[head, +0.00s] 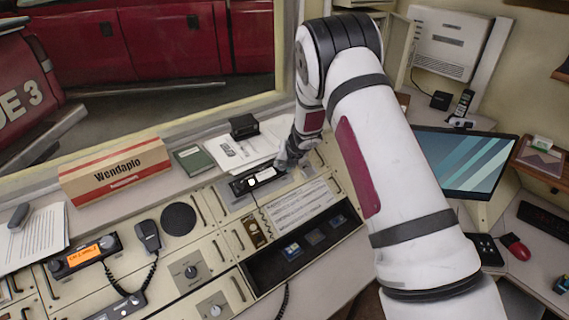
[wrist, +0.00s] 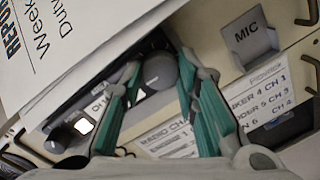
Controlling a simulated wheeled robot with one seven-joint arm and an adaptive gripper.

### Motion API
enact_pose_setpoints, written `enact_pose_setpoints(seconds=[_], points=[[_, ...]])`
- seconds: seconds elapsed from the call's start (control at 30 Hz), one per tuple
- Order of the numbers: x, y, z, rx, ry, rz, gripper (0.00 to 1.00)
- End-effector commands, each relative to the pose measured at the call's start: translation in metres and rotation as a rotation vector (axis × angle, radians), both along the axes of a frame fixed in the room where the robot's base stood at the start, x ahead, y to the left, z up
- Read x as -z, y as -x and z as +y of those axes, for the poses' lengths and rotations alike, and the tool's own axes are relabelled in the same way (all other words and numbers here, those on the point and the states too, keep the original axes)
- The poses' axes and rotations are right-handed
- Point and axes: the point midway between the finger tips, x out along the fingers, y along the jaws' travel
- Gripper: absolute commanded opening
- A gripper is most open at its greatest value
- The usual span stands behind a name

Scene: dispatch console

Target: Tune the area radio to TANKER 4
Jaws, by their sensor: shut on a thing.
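The area radio (head: 257,181) is a dark unit with a small lit display in the console's top row. In the wrist view its face (wrist: 75,112) is partly covered by my fingers. Its round dark grey knob (wrist: 160,74) sits between my two teal-lined fingertips. My gripper (wrist: 158,66) is shut on this knob; it also shows over the radio's right end in the head view (head: 286,161). The display (wrist: 99,105) shows "CH", with the rest hidden by the left finger. A channel card (wrist: 262,100) lists "...KER 4" beside a "CH" number I cannot read surely.
A grey MIC holder (wrist: 256,42) stands right of the knob, and a paper sheet (wrist: 70,40) lies close on the left. Another radio with an orange display (head: 90,252) and a hand microphone (head: 148,236) are at the console's left. A Wendaplo box (head: 115,172) stands behind.

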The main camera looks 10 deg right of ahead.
Motion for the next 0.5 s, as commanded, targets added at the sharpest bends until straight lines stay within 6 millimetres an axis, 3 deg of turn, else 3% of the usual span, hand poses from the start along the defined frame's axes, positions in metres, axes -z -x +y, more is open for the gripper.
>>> enact_pose_setpoints(seconds=[0.5], points=[[0.0011,0.0003,-0.0007,-0.040,0.025,-0.009,0.01]])
